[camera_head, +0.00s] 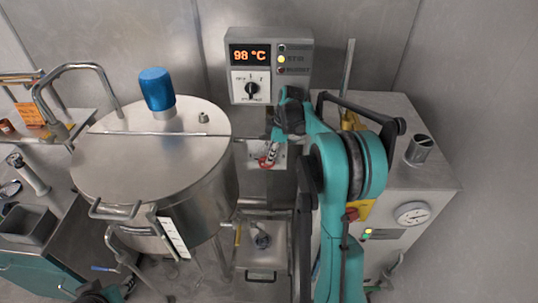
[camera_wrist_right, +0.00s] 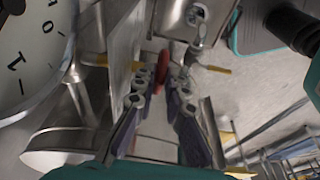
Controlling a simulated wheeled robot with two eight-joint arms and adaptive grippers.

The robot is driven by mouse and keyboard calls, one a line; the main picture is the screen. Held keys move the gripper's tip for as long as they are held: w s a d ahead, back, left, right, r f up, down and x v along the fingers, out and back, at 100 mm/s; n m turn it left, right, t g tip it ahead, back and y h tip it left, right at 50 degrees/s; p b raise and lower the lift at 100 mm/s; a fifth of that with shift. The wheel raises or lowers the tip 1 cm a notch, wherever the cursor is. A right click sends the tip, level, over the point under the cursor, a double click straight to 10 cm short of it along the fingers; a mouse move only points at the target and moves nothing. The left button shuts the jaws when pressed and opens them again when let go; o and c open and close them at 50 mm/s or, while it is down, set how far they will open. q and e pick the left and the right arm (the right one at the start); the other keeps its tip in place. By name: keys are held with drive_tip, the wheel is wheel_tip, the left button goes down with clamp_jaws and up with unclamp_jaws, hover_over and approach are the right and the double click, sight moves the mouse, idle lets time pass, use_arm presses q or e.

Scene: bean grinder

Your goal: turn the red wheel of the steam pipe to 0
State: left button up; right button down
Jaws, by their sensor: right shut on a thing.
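The red wheel (camera_wrist_right: 161,66) shows as a narrow red shape between the fingertips of my right gripper (camera_wrist_right: 161,84) in the right wrist view. The gripper is shut on it, and the fingers hide much of the wheel. In the head view a red part (camera_head: 268,160) shows below my dark right wrist, beside a white plate. A white dial (camera_wrist_right: 30,58) with black numbers fills the left of the wrist view. I cannot read the wheel's setting. A dark end (camera_head: 90,291) at the lower left may be my left gripper; its fingers are unclear.
A large steel tank (camera_head: 150,165) with a blue cap stands to the left. A control box (camera_head: 270,60) reading 98 °C is on the back wall. A steel cabinet (camera_head: 435,180) with a round gauge (camera_head: 413,214) stands close to the right of my arm.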

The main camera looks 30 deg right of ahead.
drive_tip(key=c, duration=1.8)
unclamp_jaws()
drive_tip(key=shift+c, duration=0.2)
drive_tip(key=w+a+v, duration=0.1)
drive_tip(key=a+v, duration=0.1)
drive_tip(key=v, duration=0.7)
drive_tip(key=shift+r, duration=0.7)
drive_tip(key=shift+w, duration=0.1)
